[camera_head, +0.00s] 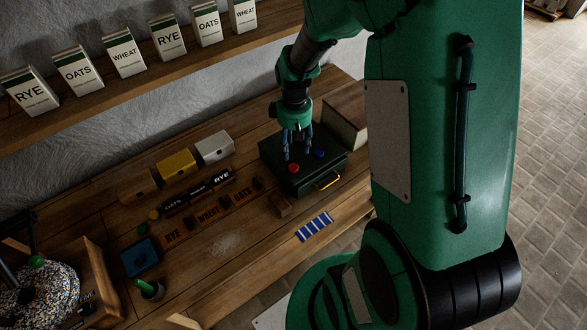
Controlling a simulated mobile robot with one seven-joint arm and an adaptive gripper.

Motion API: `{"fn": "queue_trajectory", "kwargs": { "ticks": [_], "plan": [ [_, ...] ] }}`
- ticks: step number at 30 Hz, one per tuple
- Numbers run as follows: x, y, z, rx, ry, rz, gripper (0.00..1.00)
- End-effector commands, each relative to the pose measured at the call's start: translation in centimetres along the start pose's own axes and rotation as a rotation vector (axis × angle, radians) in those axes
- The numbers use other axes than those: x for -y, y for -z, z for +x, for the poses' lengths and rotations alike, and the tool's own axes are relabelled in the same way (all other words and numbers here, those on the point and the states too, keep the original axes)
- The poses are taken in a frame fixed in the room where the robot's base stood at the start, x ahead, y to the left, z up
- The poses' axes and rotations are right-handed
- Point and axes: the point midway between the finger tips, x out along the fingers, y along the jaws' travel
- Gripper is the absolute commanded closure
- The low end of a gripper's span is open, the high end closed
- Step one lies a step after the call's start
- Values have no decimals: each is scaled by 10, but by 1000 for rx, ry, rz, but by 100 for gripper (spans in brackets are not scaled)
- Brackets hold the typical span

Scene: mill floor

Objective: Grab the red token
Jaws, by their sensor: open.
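A small round red token (293,168) lies on top of a dark green box (308,184) with a yellow handle on the workbench. A blue token (319,153) lies on the same lid, to the right and a little farther back. My gripper (296,153) points down over the box lid, open, with its fingertips close to and just above the red token in the picture. I cannot tell whether a finger touches it. Nothing shows between the fingers.
A wooden box (345,117) stands right behind the green box. Labelled wooden trays, coloured boxes and a shelf of cartons (124,53) are to the left.

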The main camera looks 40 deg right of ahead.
Motion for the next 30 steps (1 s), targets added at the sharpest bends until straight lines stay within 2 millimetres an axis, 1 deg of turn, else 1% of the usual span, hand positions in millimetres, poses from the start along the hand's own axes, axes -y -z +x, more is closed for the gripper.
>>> {"fn": "queue_trajectory", "kwargs": {
  "ticks": [1, 3, 9, 13, 25, 30],
  "plan": [
    [0, 0, 10, 2, 1, 0, 49],
    [1, -1, 21, 2, 2, 0, 49],
    [0, 0, 44, 1, 0, 0, 49],
    [0, 0, 51, 0, 0, 0, 49],
    [0, 0, 53, 0, 0, 0, 49],
    [1, 1, 65, 0, 0, 0, 49]
  ]
}}
